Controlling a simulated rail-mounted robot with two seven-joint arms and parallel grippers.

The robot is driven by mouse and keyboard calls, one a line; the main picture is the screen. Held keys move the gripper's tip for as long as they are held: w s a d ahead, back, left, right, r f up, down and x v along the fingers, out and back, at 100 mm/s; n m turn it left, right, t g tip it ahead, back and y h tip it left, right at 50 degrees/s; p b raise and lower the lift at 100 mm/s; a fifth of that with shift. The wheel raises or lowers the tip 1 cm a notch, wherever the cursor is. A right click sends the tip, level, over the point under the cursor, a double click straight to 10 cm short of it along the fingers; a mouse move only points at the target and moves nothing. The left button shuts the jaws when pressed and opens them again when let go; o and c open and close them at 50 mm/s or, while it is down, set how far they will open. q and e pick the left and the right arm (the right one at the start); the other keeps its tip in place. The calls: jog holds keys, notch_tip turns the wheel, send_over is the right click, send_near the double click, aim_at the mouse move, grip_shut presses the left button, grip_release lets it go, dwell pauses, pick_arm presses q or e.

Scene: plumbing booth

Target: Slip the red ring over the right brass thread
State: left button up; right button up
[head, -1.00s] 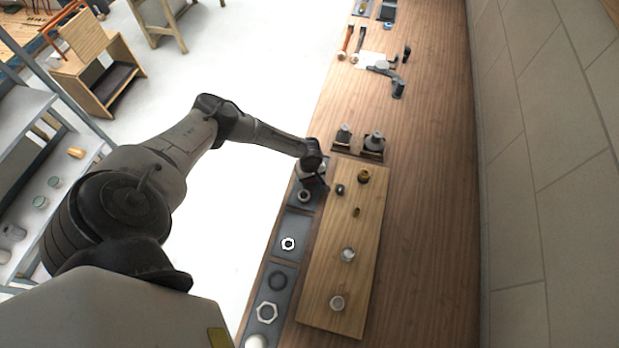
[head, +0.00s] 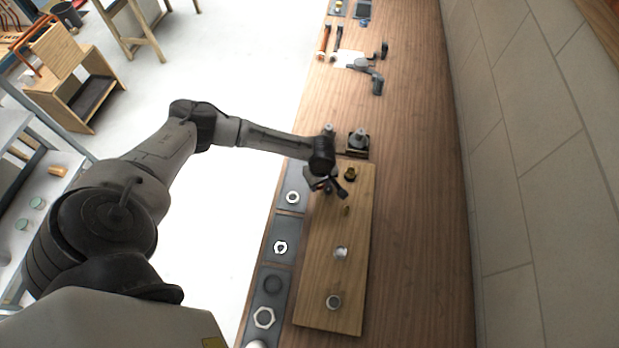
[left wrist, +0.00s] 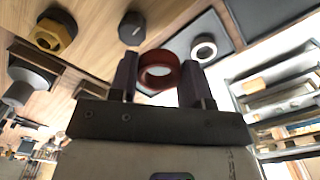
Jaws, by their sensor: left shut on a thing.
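The red ring (left wrist: 158,71) sits between the two fingertips of my left gripper (left wrist: 157,84), which is shut on it, in the left wrist view. In the head view my left gripper (head: 328,187) hangs over the far end of the wooden board, and I cannot make out the ring there. A larger brass threaded fitting (head: 350,175) stands on the board just right of the gripper; a brass fitting (left wrist: 52,32) also shows at upper left in the left wrist view. A smaller brass fitting (head: 346,210) stands nearer. The ring is apart from both. My right gripper is out of view.
The wooden board (head: 318,270) also bears a dark post (left wrist: 132,28) and two grey fittings, one (head: 341,253) beyond the other (head: 333,302). Grey trays with a white ring (head: 292,197) and nuts line the left edge. A dark stand (head: 357,143) is behind the board.

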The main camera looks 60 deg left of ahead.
pick_arm(q)
jog(key=shift+d+r, duration=0.3)
jog(key=shift+d, duration=0.15)
jog(key=w+d+r+m+p, duration=0.1)
jog(key=d+m, duration=0.1)
jog(key=d, duration=0.1)
jog(key=w+d+r+m+p, duration=0.1)
jog(key=d+m, duration=0.1)
jog(key=d, duration=0.1)
jog(key=w+d+m+p, duration=0.1)
jog(key=d+m, duration=0.2)
jog(key=d, duration=0.1)
jog(key=shift+w+r, duration=0.15)
jog(key=shift+r, duration=0.25)
jog(key=shift+a+m, duration=0.1)
jog(key=shift+m, duration=0.9)
jog(key=shift+f, duration=0.2)
